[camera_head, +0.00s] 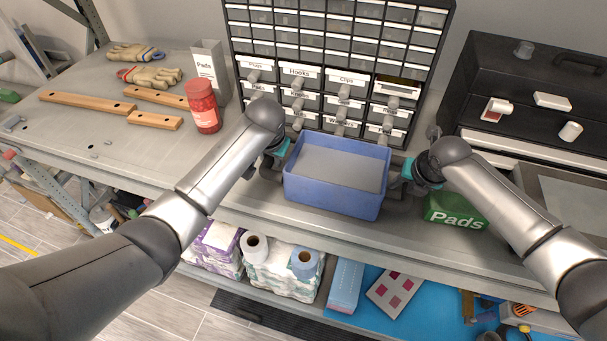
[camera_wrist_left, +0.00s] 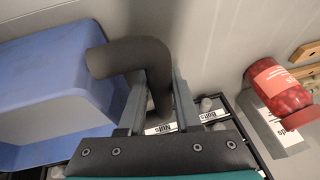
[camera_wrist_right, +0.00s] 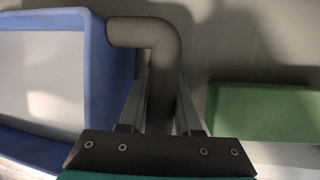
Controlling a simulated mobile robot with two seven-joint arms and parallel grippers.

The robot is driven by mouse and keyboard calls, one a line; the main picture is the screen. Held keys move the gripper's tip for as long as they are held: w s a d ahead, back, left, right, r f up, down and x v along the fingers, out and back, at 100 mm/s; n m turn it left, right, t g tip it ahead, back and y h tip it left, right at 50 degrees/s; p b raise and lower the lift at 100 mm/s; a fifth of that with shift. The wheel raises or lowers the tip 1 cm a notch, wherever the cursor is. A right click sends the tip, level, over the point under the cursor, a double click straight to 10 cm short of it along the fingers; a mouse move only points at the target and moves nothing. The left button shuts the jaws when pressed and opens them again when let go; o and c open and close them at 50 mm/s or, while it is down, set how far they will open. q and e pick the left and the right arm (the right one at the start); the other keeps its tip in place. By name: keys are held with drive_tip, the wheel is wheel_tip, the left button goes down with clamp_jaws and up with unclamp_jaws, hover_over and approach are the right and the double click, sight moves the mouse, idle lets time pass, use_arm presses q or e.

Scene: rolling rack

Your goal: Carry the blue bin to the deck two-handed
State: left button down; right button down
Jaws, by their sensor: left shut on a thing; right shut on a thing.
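The blue bin (camera_head: 333,197) is an open box with a grey inside, on or just above the front of the grey bench; I cannot tell whether it touches. A dark bent handle sticks out from each side. My left gripper (camera_head: 270,165) is shut on the left handle (camera_wrist_left: 128,56), and the bin wall (camera_wrist_left: 50,90) shows beside it. My right gripper (camera_head: 403,176) is shut on the right handle (camera_wrist_right: 150,40), with the bin's side (camera_wrist_right: 100,70) next to it. The deck cannot be made out for certain.
A drawer cabinet (camera_head: 335,75) stands right behind the bin. A green Pads box (camera_head: 455,212) is close by my right gripper. A black toolbox (camera_head: 530,90) stands right.

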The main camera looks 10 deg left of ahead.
use_arm(q)
drive_tip(key=c, duration=1)
unclamp_jaws()
use_arm(e)
drive_tip(key=c, duration=1)
unclamp_jaws()
use_arm(q)
drive_tip(key=o, duration=0.3)
drive_tip(key=shift+s+r, duration=0.1)
drive_tip(key=shift+s, duration=0.05)
use_arm(e)
drive_tip(key=o, duration=0.3)
drive_tip(key=shift+s, duration=0.15)
use_arm(q)
drive_tip(key=shift+o, duration=0.5)
use_arm(e)
drive_tip(key=shift+o, duration=0.5)
use_arm(q)
drive_tip(key=v, duration=1.1)
drive_tip(key=shift+s+r, duration=0.2)
drive_tip(key=shift+r, duration=0.15)
use_arm(e)
drive_tip(key=shift+r, duration=0.1)
drive_tip(key=v, duration=1.2)
